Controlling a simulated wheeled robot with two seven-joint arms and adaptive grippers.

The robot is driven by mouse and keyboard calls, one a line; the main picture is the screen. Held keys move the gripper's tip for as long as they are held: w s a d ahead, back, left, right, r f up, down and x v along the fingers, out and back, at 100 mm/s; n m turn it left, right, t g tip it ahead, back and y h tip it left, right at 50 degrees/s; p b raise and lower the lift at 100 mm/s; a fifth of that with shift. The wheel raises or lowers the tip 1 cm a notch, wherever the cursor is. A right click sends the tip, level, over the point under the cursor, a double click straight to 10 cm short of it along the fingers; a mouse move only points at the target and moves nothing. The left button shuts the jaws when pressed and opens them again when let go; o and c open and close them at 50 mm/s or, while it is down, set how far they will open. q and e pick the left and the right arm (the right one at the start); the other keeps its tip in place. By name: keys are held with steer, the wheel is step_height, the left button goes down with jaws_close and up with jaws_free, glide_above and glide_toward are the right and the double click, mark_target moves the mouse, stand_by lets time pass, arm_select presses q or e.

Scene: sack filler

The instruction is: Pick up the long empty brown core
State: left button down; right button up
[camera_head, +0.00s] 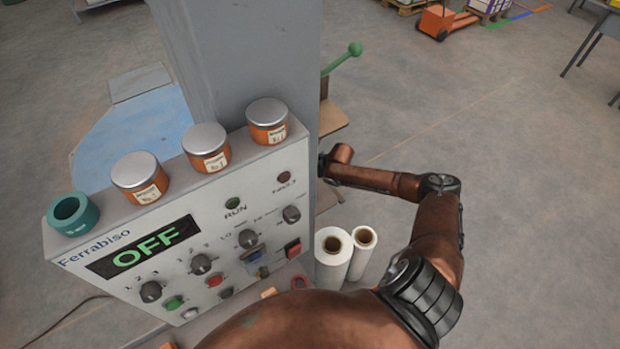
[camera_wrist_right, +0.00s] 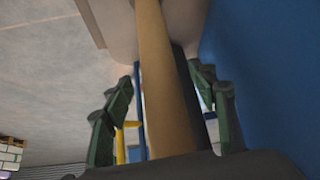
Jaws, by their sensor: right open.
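A long tan-brown bar, which looks like the long brown core (camera_wrist_right: 160,70), runs lengthwise through the middle of the right wrist view. My right gripper (camera_wrist_right: 166,84) has its green-padded fingers spread on either side of it, with a gap visible on the left. I cannot tell whether the right finger touches it. The core's near end is hidden by the gripper body. In the head view my right arm reaches behind the grey column, which hides its gripper and the core. My left gripper is in neither view.
A control panel (camera_head: 72,287) reading OFF carries several orange jars and a teal ring (camera_head: 73,213). The grey column (camera_head: 245,60) rises behind it. Two white rolls (camera_head: 333,265) (camera_head: 362,265) stand beside my right arm. A blue surface (camera_wrist_right: 265,70) lies close right in the wrist view.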

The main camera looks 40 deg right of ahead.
steer(key=c, duration=1.2)
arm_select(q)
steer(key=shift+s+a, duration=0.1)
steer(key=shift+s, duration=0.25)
arm_select(e)
steer(key=shift+c, duration=0.6)
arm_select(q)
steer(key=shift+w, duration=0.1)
arm_select(e)
steer(key=shift+w+r, duration=0.1)
steer(key=shift+r, duration=0.05)
